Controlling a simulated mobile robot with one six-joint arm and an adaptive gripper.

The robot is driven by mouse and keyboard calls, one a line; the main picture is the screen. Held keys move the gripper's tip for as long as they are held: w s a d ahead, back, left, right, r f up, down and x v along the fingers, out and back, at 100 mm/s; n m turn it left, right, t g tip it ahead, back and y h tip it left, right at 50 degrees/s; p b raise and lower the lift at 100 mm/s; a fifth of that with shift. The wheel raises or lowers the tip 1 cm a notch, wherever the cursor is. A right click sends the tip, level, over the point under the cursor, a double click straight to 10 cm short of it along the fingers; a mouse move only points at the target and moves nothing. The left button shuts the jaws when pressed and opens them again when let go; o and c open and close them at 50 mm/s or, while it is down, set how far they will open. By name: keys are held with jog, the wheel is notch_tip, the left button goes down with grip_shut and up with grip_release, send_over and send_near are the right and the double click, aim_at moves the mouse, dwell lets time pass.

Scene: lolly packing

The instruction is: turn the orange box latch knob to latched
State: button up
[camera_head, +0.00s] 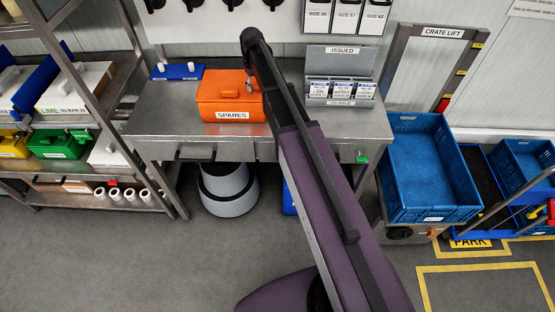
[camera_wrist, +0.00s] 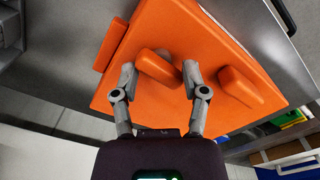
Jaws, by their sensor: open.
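The orange box (camera_head: 225,108), labelled SPARES, stands on the steel bench with its lid closed. In the wrist view its orange face (camera_wrist: 150,105) fills the middle. An elongated orange knob (camera_wrist: 158,68) lies slanted between the fingertips of my gripper (camera_wrist: 160,72). My gripper is open, with one finger on each side of the knob. I cannot tell whether either finger touches it. A second raised orange bar (camera_wrist: 245,87) is to the right of the fingers. In the head view my arm hides the box's right side and most of my gripper.
The steel bench (camera_head: 165,118) also holds a blue board (camera_head: 177,72) left of the box and a grey ISSUED rack (camera_head: 340,88) to its right. Blue crates (camera_head: 430,165) stand farther right. A shelf rack (camera_head: 80,130) is at the left.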

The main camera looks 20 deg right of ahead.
aim_at(255, 85)
jog(key=m, duration=0.3)
jog(key=shift+m, duration=0.4)
jog(key=m, duration=0.3)
jog(key=shift+m, duration=0.4)
notch_tip(255, 85, up, 14)
jog(key=p, duration=1.4)
jog(key=s+f+n+b, duration=0.3)
jog(key=s+f+b, duration=2.1)
jog(key=s, duration=0.4)
jog(key=shift+s+d, duration=0.2)
jog(key=shift+d, duration=0.1)
